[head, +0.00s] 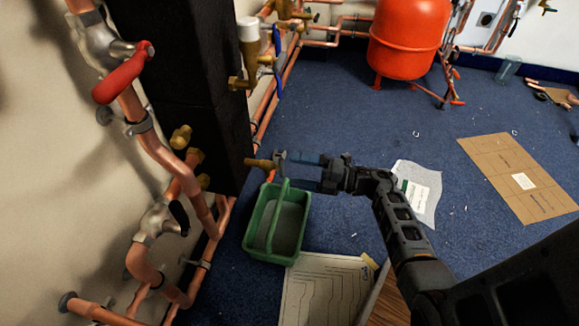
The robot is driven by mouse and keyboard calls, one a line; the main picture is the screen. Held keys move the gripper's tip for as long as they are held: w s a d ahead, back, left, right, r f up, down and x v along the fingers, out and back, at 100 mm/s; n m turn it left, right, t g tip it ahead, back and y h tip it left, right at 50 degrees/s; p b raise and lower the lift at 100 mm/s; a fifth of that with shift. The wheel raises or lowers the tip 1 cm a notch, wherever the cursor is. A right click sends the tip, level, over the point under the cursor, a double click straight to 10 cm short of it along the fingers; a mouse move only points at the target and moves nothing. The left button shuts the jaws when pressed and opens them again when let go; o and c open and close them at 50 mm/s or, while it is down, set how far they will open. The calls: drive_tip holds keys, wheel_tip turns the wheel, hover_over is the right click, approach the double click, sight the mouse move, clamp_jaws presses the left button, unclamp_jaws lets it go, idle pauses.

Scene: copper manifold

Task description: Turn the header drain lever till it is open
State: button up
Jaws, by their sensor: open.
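A brass drain fitting (259,163) sticks out to the right, low on the dark header column. I take it for the header drain. Its lever is not clear: the grey fingertips cover the outer end, and a small orange-red piece (270,176) shows just below. My gripper (288,164) is open and reaches in from the right, with its fingertips at the outer end of this fitting. I cannot tell whether they touch it or stand around the lever. Nothing is seen held.
A green caddy (257,249) with a raised handle stands on the floor just below my gripper. Copper pipes with a red lever (125,73) and a black lever (180,217) run at left. A red tank (408,38) stands behind. Blue carpet (350,110) is free beyond my gripper; cardboard (500,170) lies right.

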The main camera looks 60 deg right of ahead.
drive_tip(key=shift+p+v, duration=0.35)
drive_tip(key=shift+v, duration=1.9)
drive_tip(key=s+a+r+m+g+h, duration=0.1)
drive_tip(key=s+a+r+m+h, duration=0.2)
drive_tip(key=s+a+r+m, duration=0.8)
drive_tip(key=s+a+r+m+g+h, duration=0.1)
drive_tip(key=s+a+r+m+h, duration=0.2)
drive_tip(key=s+a+r+m, duration=0.85)
wheel_tip(320, 180, up, 30)
drive_tip(key=w+a+p, duration=0.1)
drive_tip(key=p, duration=3.2)
drive_tip(key=shift+w+a+r, duration=0.15)
drive_tip(key=shift+w+a, duration=0.1)
drive_tip(key=shift+a, duration=0.15)
